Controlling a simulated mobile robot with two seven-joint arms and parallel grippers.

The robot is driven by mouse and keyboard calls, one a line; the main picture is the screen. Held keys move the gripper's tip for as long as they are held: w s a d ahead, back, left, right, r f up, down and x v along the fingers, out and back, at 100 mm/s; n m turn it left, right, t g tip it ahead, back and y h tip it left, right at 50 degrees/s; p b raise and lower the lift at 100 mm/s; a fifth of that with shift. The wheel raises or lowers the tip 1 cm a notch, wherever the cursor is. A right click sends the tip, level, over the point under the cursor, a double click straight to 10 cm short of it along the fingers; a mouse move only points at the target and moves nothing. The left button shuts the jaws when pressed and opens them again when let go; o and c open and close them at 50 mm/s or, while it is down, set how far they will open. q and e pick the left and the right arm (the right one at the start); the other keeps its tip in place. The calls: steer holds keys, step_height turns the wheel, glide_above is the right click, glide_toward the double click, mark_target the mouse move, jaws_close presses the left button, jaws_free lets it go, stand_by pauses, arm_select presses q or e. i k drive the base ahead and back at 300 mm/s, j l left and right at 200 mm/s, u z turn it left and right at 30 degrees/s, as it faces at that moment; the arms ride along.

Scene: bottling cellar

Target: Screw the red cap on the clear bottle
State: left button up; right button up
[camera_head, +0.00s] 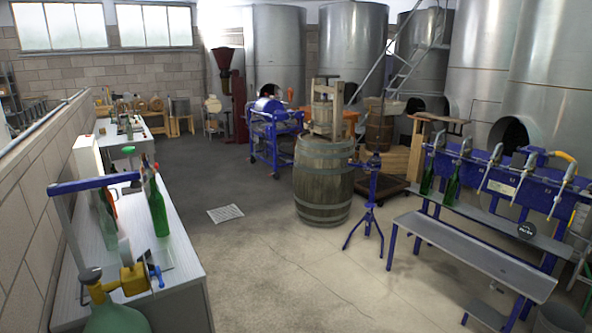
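No gripper of mine shows in the head view. A long pale worktable (185,277) runs along the left wall. A dark green bottle (158,212) stands upright on it, with a small red spot (156,166) near its top that may be a cap; I cannot tell. A paler, see-through greenish bottle (107,228) stands to its left, partly behind a blue bar. I cannot make out a clearly colourless bottle or a loose red cap at this size.
A blue-armed device with a yellow body (134,279) sits at the table's near end, above a large green glass vessel (118,318). A barrel (323,180), a blue tripod stand (371,200) and a blue filling bench (480,252) stand to the right. The middle floor is open.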

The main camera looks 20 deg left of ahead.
mark_target(128, 127)
steer(key=i+l+u, duration=0.2)
steer(key=i, duration=1.2)
steer(key=i+u, duration=0.2)
steer(key=i, duration=0.6)
steer(key=i+u, duration=0.25)
steer(key=i, duration=0.55)
steer(key=i+u, duration=0.3)
steer(key=i, duration=0.45)
steer(key=i+l+u, duration=0.15)
steer(key=i+u, duration=0.15)
steer(key=i, duration=0.45)
steer(key=i+u, duration=0.25)
steer(key=i, duration=0.55)
steer(key=i+l+u, duration=0.2)
steer(key=i, duration=0.55)
steer(key=i+u, duration=0.3)
steer(key=i, duration=0.45)
steer(key=i+u, duration=0.35)
steer(key=i, duration=0.45)
steer(key=i+l+u, duration=0.1)
steer(key=i+u, duration=0.25)
steer(key=i, duration=0.2)
